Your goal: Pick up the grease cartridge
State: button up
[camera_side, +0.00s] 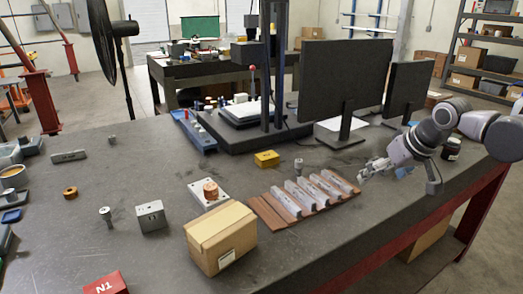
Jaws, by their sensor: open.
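I cannot surely pick out a grease cartridge in the side view. A small dark jar with a pale label (452,148) stands at the right of the bench, just beyond my arm; I cannot tell if it is the cartridge. A small grey metal cylinder (298,165) stands near the middle of the bench. My gripper (363,174) is open and appears empty, low over the bench at the right end of a brown rack. A blue item (404,172) lies partly hidden behind my arm.
The brown rack with several metal bars (265,212), a cardboard box (221,238), a copper-topped block (210,191) and a yellow block (267,159) stand left of my gripper. Monitors (342,80) stand behind. The bench's right front edge is near.

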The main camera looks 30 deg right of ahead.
jog(key=w+d+r+m+g+h, duration=0.1)
jog(key=w+d+r+m, duration=0.2)
jog(key=w+d, duration=0.35)
jog(key=w+d+r+m+g+h, duration=0.1)
jog(key=w+d+r+m, duration=0.25)
jog(key=d, duration=0.65)
jog(key=w+d+f+m+g+h, duration=0.1)
jog(key=d+m+g, duration=0.15)
jog(key=d, duration=0.65)
jog(key=w+d+f+m+g, duration=0.1)
jog(key=d+m, duration=0.2)
jog(key=d, duration=0.6)
jog(key=shift+t, duration=0.25)
jog(key=x, duration=0.5)
jog(key=shift+w+a+f, duration=0.2)
jog(key=shift+w+f, duration=0.05)
jog(key=shift+w+x, duration=0.15)
jog(key=shift+x, duration=1.15)
jog(key=shift+w+x, duration=0.1)
jog(key=shift+x, duration=1.2)
jog(key=shift+r, duration=0.1)
jog(key=c, duration=1.7)
